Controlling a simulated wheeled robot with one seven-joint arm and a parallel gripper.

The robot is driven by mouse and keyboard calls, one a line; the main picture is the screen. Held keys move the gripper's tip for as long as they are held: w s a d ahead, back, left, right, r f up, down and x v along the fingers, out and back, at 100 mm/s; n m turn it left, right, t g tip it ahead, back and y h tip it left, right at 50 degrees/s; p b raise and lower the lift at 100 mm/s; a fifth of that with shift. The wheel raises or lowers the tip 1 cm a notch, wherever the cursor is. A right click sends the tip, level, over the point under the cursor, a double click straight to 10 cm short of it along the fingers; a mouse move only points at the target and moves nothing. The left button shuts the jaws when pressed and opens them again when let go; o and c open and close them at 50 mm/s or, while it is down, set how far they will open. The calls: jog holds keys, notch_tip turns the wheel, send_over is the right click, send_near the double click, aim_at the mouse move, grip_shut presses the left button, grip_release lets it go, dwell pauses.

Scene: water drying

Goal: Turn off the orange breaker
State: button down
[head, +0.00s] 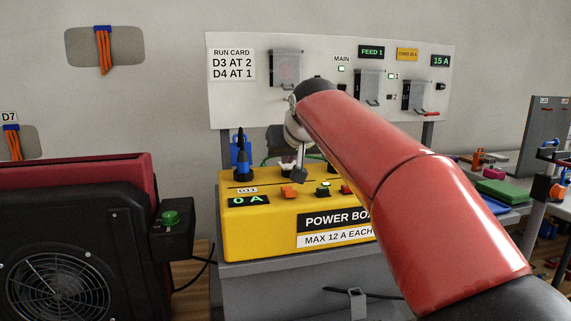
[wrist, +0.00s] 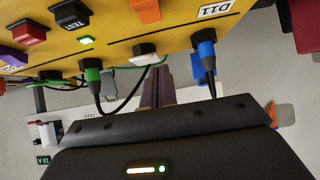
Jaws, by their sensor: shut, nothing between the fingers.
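A blue plug (wrist: 206,48) and a green plug (wrist: 93,78) with cables stand along the box. A black TEST button (wrist: 72,14) and a red button (wrist: 29,32) sit beside the breaker. A black-and-red machine (head: 75,235) stands left. A panel with switches (head: 232,95) stands behind.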

jog(key=w+r+v, duration=0.1)
jog(key=v, duration=0.8)
jog(key=shift+r, duration=0.35)
jog(key=shift+a, duration=0.1)
jog(key=s+d+f+m+g+h, duration=0.1)
jog(key=s+d+f, duration=0.4)
jog(key=s+f, duration=0.4)
jog(key=s+d+f+m+g+h, duration=0.1)
jog(key=s+d+f, duration=0.4)
jog(key=s+f, duration=0.5)
jog(key=s+d+f+m+g, duration=0.1)
jog(key=s+d+f+g, duration=0.1)
jog(key=s+d+f, duration=0.3)
jog(key=s+f, duration=0.4)
jog(key=f, duration=0.5)
jog(key=shift+s+d+f+h, duration=0.2)
jog(key=shift+s+d+h, duration=0.05)
jog(key=shift+s+h, duration=0.15)
jog(key=shift+w, duration=0.1)
